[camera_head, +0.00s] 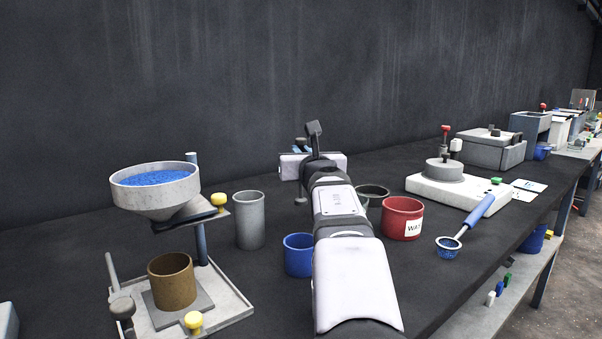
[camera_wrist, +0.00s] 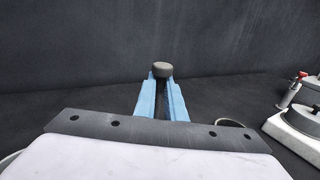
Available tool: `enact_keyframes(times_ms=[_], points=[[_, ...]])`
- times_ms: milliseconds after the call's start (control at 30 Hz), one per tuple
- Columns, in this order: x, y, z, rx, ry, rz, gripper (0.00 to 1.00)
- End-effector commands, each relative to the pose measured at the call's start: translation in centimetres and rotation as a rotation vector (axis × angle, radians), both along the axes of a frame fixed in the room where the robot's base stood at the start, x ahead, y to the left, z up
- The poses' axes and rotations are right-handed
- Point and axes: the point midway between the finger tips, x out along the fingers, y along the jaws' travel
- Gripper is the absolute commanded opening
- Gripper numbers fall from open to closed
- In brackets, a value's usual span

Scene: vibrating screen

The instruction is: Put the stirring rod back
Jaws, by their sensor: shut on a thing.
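My gripper (camera_wrist: 162,88) has two blue fingers, shut on what appears to be the stirring rod (camera_wrist: 162,70). In the wrist view only the rod's dark grey rounded end shows at the fingertips. In the head view, the gripper reaches away over the bench towards the back wall, and its white body hides most of the fingers. A small dark end (camera_head: 300,201) shows below the gripper, probably the rod's lower end. Whether it touches anything I cannot tell. The rod's middle is hidden.
A tall grey cylinder (camera_head: 250,222) and a blue cup (camera_head: 298,256) stand left of my arm. A red cup (camera_head: 402,220) and a blue-handled strainer (camera_head: 476,216) are to the right. A funnel of blue grains (camera_head: 156,181) stands over a brown cup (camera_head: 171,281) at left.

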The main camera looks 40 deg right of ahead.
Motion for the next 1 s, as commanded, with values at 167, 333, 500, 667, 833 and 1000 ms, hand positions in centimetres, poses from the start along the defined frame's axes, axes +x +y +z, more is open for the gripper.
enact_keyframes(times_ms=[167, 333, 500, 667, 833, 1000], points=[[0.0, 0.0, -1.4, 0.002, -0.001, 0.000, 0.00], [0.0, 0.0, -3.3, 0.000, 0.000, 0.000, 0.00], [0.0, 0.0, -3.8, 0.000, -0.001, 0.000, 0.00], [0.0, 0.0, -3.6, 0.000, -0.001, 0.000, 0.00], [0.0, 0.0, -3.9, 0.000, -0.001, 0.000, 0.00], [0.0, 0.0, -4.0, 0.001, 0.000, 0.000, 0.29]])
